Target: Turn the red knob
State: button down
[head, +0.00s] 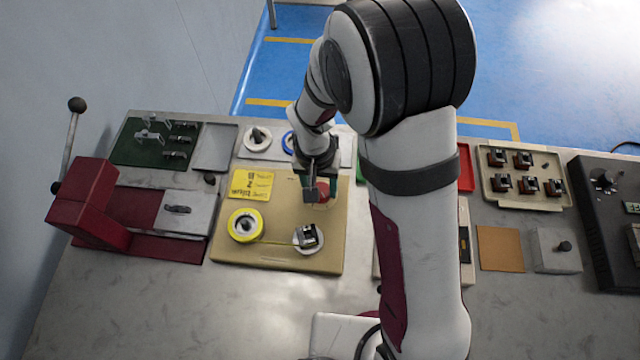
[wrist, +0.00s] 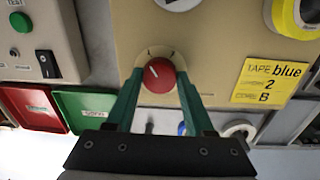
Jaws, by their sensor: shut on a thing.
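The red knob (wrist: 159,75) is round with a white pointer line and sits on a pale dial plate on a tan board (wrist: 215,50). My gripper (wrist: 159,80) has its two green fingers on either side of the knob, shut on it, in the wrist view. In the head view my gripper (head: 316,188) is over the tan board (head: 225,255), and the knob (head: 322,192) shows partly behind it.
The board also carries a yellow note (head: 252,185) reading "TAPE blue 2 B", a yellow tape roll (head: 244,225) and a round white holder (head: 308,237) with a dark part. A red lever press (head: 85,205) stands left. A tray of several parts (head: 525,178) lies right.

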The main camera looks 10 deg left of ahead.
dwell(0.4)
jog(key=shift+c, duration=1.4)
grip_release()
notch_tip(320, 180, up, 16)
jog(key=shift+a, duration=0.45)
jog(key=shift+f, duration=0.15)
jog(key=s+d+r+m+y, duration=0.1)
jog(key=s+d+m, duration=0.1)
jog(key=s+d, duration=0.3)
jog(key=s+d+m+y, duration=0.1)
jog(key=s+d+m, duration=0.2)
jog(key=s, duration=1)
jog(key=d, duration=0.3)
jog(key=shift+r, duration=0.4)
